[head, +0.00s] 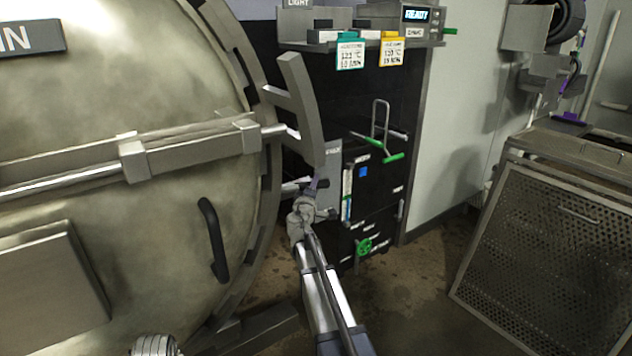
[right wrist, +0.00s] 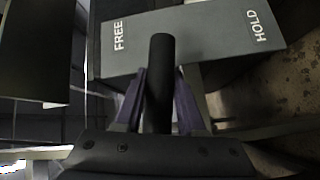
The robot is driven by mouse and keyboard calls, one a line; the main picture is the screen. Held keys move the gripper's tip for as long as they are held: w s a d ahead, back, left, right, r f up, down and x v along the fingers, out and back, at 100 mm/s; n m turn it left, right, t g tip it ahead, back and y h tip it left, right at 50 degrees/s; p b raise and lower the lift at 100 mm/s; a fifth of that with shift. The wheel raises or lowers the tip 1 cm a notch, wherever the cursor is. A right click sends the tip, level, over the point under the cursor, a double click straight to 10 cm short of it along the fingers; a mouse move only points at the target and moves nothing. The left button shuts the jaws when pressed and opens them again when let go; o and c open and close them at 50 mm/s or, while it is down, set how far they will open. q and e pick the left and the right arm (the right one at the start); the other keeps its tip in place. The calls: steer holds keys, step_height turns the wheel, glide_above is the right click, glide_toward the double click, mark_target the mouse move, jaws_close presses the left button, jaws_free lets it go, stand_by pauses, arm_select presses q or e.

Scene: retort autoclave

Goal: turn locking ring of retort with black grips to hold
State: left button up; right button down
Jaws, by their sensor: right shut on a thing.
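The retort's big round metal door (head: 90,90) fills the left of the head view. The notched locking ring (head: 262,225) runs along its right edge. A black curved grip (head: 213,240) stands out from the lower right of the door. My right gripper (head: 312,190) is at the ring's right side, beside a grey plate (head: 331,160). In the right wrist view, its purple fingers (right wrist: 160,98) stand either side of a black cylindrical grip (right wrist: 159,60) and are shut on it. The grey plate (right wrist: 190,40) behind reads FREE at left and HOLD at right. My left gripper does not show.
A black cabinet (head: 350,95) with green-handled valves stands behind my right gripper, with a READY display (head: 416,15) on top. A perforated metal cart (head: 555,245) stands at the right. Stained floor (head: 425,280) is clear between cart and retort.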

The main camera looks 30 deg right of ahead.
steer(key=a+f+m+y+b, duration=0.1)
steer(key=a+f+b, duration=0.3)
steer(key=f+b, duration=0.5)
step_height(320, 180, down, 4)
steer(key=shift+s+a+f+g+b, duration=0.1)
steer(key=shift+s+a+g+b, duration=0.05)
steer(key=shift+s+g+b, duration=0.25)
steer(key=shift+s, duration=0.1)
steer(key=c, duration=0.7)
jaws_free()
steer(key=shift+f, duration=0.1)
steer(key=shift+o, duration=0.9)
steer(key=shift+f, duration=0.15)
steer(key=shift+w+r, duration=0.2)
steer(key=shift+w, duration=0.1)
